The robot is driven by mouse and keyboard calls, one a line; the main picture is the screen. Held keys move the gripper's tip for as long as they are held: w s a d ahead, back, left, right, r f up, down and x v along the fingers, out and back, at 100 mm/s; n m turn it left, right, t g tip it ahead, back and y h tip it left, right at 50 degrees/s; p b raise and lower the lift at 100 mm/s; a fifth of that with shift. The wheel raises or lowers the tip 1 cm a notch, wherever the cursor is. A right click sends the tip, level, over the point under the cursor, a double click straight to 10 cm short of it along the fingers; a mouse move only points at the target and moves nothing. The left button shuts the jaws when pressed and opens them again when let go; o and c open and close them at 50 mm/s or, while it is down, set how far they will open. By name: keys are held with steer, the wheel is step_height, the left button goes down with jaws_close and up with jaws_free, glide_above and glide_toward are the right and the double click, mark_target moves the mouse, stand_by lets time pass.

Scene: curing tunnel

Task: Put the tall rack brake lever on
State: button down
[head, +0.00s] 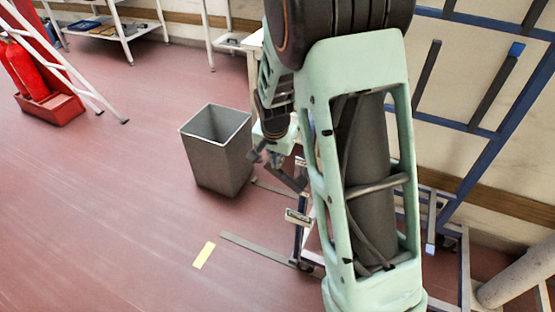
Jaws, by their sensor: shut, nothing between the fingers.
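A tall blue rack frame (485,135) with dark bars stands at the right, partly behind my arm. Near the floor left of my arm, an upright with a small label plate (298,216) and a dark caster (305,265) show. I cannot tell a brake lever apart from the caster, and my arm hides much of this area. My gripper (280,168) points down between the grey bin and my arm link. It is small and partly covered, and it appears shut and empty above the label plate.
A grey open bin (217,150) stands close left of my gripper. Red extinguishers (28,75) and a white ladder (75,65) stand at far left.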

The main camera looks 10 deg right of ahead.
mark_target(268, 164)
steer(key=shift+w+a+f+g+h+p, duration=0.4)
steer(key=shift+a+f+h+p, duration=0.1)
steer(key=shift+a+p, duration=0.1)
steer(key=shift+w+a+f+n+g+h+p, duration=0.15)
steer(key=shift+a+f+g+h+p, duration=0.1)
steer(key=shift+f+h, duration=0.1)
steer(key=shift+w+a+f+n+g+h+p, duration=0.1)
steer(key=shift+w+a+f+n+g+h, duration=0.05)
steer(key=shift+a+f+g+h, duration=0.15)
step_height(268, 164, down, 10)
steer(key=w+a+g+h+b, duration=0.1)
steer(key=g+h+b, duration=0.1)
steer(key=h+b, duration=0.2)
steer(key=shift+a+r+n+g+b, duration=0.15)
steer(key=shift+n+g+b, duration=0.2)
steer(key=shift+b, duration=0.5)
steer(key=shift+w+h, duration=0.1)
steer(key=shift+h, duration=0.15)
steer(key=shift+r, duration=0.1)
